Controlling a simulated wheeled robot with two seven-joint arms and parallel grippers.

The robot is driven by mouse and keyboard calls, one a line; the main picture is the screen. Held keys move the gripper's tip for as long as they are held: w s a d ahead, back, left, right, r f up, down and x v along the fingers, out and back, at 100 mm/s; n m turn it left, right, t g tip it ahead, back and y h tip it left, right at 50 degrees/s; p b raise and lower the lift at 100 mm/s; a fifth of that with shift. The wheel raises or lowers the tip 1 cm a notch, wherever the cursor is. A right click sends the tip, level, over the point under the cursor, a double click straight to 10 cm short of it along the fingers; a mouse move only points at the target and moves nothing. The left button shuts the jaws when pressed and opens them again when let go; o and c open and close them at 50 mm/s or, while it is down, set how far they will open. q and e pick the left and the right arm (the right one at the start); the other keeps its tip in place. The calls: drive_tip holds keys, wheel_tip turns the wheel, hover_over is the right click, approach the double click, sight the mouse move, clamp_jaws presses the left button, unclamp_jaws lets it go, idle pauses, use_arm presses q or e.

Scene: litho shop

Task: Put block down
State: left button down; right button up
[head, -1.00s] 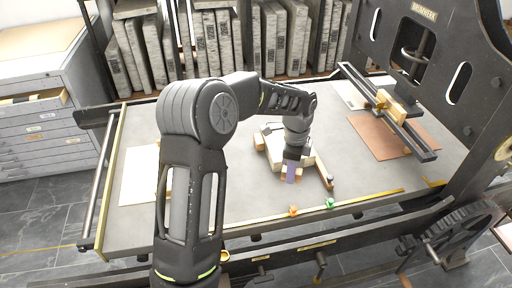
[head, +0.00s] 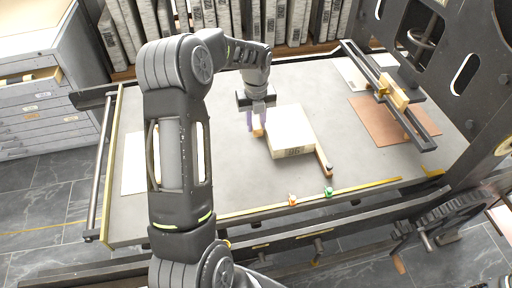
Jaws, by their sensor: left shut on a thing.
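My left gripper (head: 258,118) points down beside the left edge of a pale stone slab (head: 290,131) marked with dark digits. Its purple fingers are shut on a small tan wooden block (head: 259,130), only partly visible between and below them. The block is at the slab's left side; I cannot tell whether it touches the slab or the table. The slab lies on the grey press bed (head: 225,180). My right gripper is not in view.
A wooden bar (head: 323,162) lies along the slab's right side. Orange (head: 292,200) and green (head: 328,192) markers sit by the bed's yellow front strip. A copper plate (head: 385,125) lies at right. Bare bed surrounds the slab in front and left.

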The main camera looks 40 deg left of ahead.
use_arm(q)
drive_tip(key=p, duration=0.1)
hover_over(256, 150)
wheel_tip(256, 150, down, 6)
drive_tip(key=shift+w, duration=0.1)
wheel_tip(256, 150, down, 3)
drive_tip(key=shift+f+p, duration=0.15)
drive_tip(key=shift+p, duration=0.35)
drive_tip(key=shift+f, duration=0.25)
drive_tip(key=shift+f, duration=0.2)
drive_tip(key=c, duration=1.1)
unclamp_jaws()
drive_tip(key=shift+c, duration=0.2)
